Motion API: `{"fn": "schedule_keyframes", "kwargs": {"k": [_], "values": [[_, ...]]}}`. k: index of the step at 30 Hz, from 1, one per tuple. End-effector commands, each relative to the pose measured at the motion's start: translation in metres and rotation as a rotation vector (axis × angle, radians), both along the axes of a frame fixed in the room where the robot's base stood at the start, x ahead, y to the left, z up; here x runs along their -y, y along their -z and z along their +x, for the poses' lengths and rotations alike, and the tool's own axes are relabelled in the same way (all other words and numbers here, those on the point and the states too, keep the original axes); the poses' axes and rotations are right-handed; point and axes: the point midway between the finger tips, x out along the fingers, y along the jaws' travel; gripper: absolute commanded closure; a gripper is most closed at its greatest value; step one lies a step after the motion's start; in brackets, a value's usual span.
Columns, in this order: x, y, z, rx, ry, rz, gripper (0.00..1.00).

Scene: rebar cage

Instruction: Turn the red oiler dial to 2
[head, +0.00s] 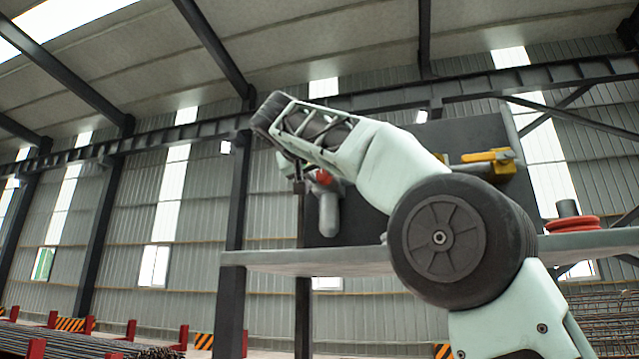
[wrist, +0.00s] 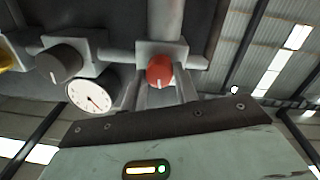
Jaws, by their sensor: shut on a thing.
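The red oiler dial (wrist: 160,69) is a round red knob on a grey block, with a short white mark near its lower edge in the wrist view. It also shows in the head view (head: 324,177), partly behind my arm, above a pale rounded bowl (head: 328,213). My gripper (wrist: 160,88) is at the dial, its fingers shut on it from either side. The fingers are partly hidden behind my gripper's body. No numbers around the dial are legible.
A dark grey knob (wrist: 58,64) and a white round gauge (wrist: 92,97) with a red needle sit left of the dial in the wrist view. In the head view, a yellow handle (head: 488,157) is on the dark panel (head: 375,205). A red coil (head: 571,224) lies on the grey shelf (head: 300,260).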

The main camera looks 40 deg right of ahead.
Motion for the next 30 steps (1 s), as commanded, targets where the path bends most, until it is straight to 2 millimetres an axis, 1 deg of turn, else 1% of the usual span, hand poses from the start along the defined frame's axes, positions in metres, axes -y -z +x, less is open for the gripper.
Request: {"fn": "schedule_keyframes", "kwargs": {"k": [1,12,21,30], "values": [[-0.0004,0.0029,0.0008,0.033,-0.001,0.025,0.93],[0.0002,0.0004,-0.0004,0.223,0.0,0.175,0.93],[0.0003,-0.0002,-0.0003,0.285,0.0,0.224,0.93],[0.0004,-0.0007,-0.0006,0.293,0.0,0.23,0.93]]}}
